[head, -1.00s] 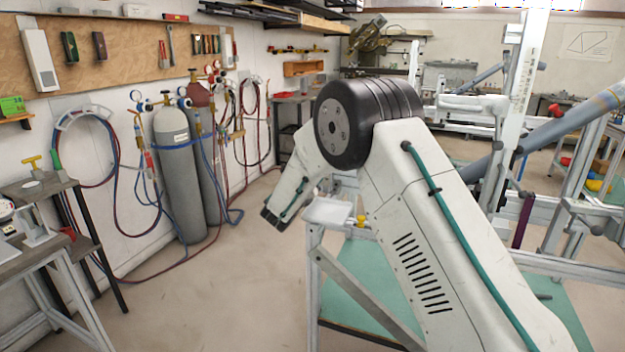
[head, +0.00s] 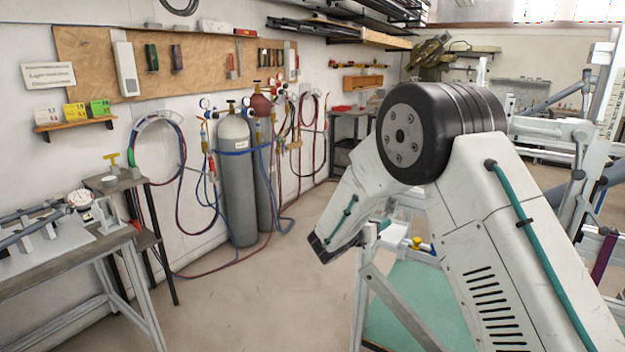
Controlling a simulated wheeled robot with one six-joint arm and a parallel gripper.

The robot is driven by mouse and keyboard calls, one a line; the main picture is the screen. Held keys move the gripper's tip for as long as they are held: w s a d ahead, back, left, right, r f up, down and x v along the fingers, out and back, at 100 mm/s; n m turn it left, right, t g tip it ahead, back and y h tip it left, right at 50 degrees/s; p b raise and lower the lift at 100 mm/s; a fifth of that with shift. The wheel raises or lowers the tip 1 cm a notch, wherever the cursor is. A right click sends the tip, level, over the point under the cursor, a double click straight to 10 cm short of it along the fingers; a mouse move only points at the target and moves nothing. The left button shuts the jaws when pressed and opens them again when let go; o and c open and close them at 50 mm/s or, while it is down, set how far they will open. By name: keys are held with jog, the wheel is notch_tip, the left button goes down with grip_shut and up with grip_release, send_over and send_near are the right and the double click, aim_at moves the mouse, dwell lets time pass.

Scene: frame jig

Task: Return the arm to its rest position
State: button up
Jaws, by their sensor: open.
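My arm fills the right side of the head view. Its large white link (head: 500,250) rises from the lower right to a black round joint (head: 408,135). From there a shorter white link (head: 355,205) slopes down to the left and ends in a dark tip (head: 325,247) above the floor. I make out no gripper fingers at that tip, and nothing held shows there.
A workbench (head: 75,258) stands at the left. Grey gas cylinders (head: 237,190) with hoses stand along the wall. A frame stand with a green panel (head: 405,300) is close behind and below my arm. The floor (head: 260,310) between bench and stand is clear.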

jog(key=s+d+r+m+g, duration=0.2)
jog(key=s+d+m+g, duration=0.1)
jog(key=s+m, duration=0.3)
jog(key=s+d+r+m+g+y, duration=0.1)
jog(key=s+d+r+m+g, duration=0.2)
jog(key=s, duration=0.6)
jog(key=s+d+r+m+g, duration=0.1)
jog(key=s+d+m+g, duration=0.25)
jog(key=s+m, duration=0.3)
jog(key=s+a+r+m+y, duration=0.1)
jog(key=s+r+m+y, duration=0.1)
jog(key=s, duration=0.8)
jog(key=s+a+r+m+y, duration=0.2)
jog(key=s+m+y, duration=0.3)
jog(key=s, duration=0.5)
jog(key=s+a+r+m+y, duration=0.2)
jog(key=s+m, duration=0.4)
jog(key=s, duration=0.4)
jog(key=shift+r+m+y, duration=0.35)
jog(key=shift+r+y, duration=0.55)
jog(key=shift+r, duration=0.05)
jog(key=shift+a, duration=0.1)
jog(key=shift+c, duration=0.3)
